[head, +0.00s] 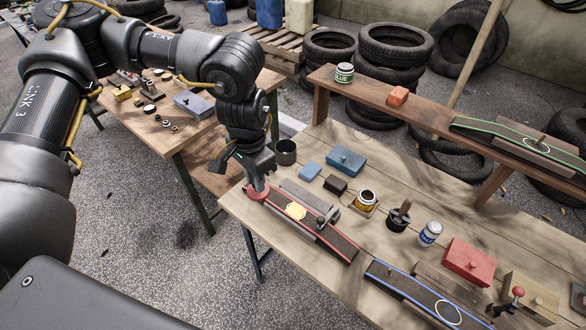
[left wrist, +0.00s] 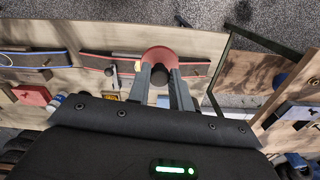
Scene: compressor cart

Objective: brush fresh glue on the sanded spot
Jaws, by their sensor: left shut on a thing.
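My left gripper (head: 259,184) is shut on the dark knob of a red disc tool (head: 257,193). The disc is at the left end of the red-edged strip (head: 338,243); whether it touches is unclear. In the left wrist view the red disc (left wrist: 160,53) shows beyond the fingers. A yellow patch (head: 296,211) lies on this strip. An open jar with a yellow label (head: 365,199) stands behind it, beside a black pot with a wooden handle (head: 400,216). My right gripper is not in view.
Blue-edged (head: 411,291) and green-edged (head: 510,138) strips carry outlined rings. A small clamp (head: 327,217) stands on the red-edged strip.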

